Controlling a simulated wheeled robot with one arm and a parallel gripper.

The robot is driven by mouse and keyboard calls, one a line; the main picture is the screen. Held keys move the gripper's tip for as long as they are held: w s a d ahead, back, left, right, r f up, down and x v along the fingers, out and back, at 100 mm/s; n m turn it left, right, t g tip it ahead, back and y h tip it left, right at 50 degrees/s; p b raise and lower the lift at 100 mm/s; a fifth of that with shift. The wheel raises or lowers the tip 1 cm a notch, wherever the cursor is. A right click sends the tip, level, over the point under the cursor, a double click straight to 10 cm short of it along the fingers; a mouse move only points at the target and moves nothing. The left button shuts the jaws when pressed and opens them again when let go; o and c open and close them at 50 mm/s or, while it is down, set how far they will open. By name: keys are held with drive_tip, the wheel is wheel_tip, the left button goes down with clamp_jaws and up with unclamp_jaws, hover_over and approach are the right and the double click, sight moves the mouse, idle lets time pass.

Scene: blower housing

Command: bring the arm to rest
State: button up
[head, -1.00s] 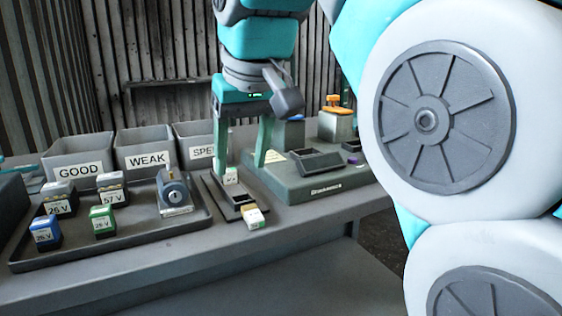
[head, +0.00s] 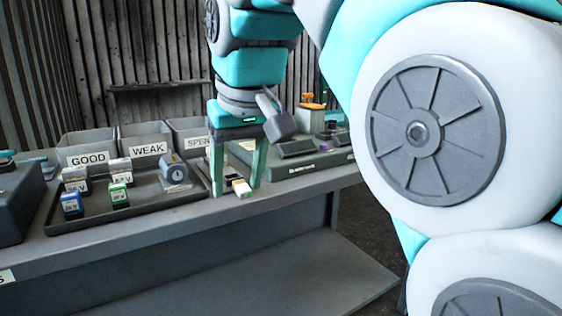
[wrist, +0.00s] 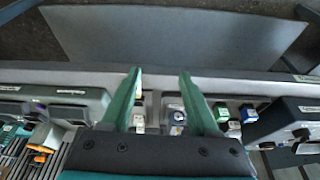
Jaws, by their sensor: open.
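My gripper (head: 234,190) hangs from my arm with its two green fingers pointing down and spread apart. In the head view the fingers show in front of the bench, by a small block with a yellow-green end (head: 241,187). I cannot tell in that view how far the fingertips are from the block. In the wrist view my gripper (wrist: 159,72) is open, with nothing held between the fingers. Small blocks lie beyond and between the fingers there, such as a white one (wrist: 139,119).
A dark tray (head: 100,217) holds several labelled batteries and a grey dial device (head: 174,172). Behind stand the bins GOOD (head: 88,150), WEAK (head: 146,139) and SPENT (head: 192,130). A green-grey fixture (head: 300,164) is right of my gripper. The lower shelf (head: 290,270) looks clear.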

drive_tip(key=s+d+f+m+g+h, duration=0.15)
drive_tip(key=s+d+f, duration=0.25)
drive_tip(key=d+f, duration=0.4)
drive_tip(key=s+d+f+m+g, duration=0.1)
drive_tip(key=s+d+f+m, duration=0.15)
drive_tip(key=d+f, duration=0.6)
drive_tip(key=s+d+f+g, duration=0.1)
drive_tip(key=s+d+f, duration=0.1)
drive_tip(key=s+f, duration=0.5)
drive_tip(key=s+d+f+m+g, duration=0.1)
drive_tip(key=s+d+f+g, duration=0.1)
drive_tip(key=s+f, duration=0.6)
drive_tip(key=shift+s+d+f+m, duration=0.3)
drive_tip(key=shift+d+f, duration=0.15)
drive_tip(key=shift+f, duration=0.35)
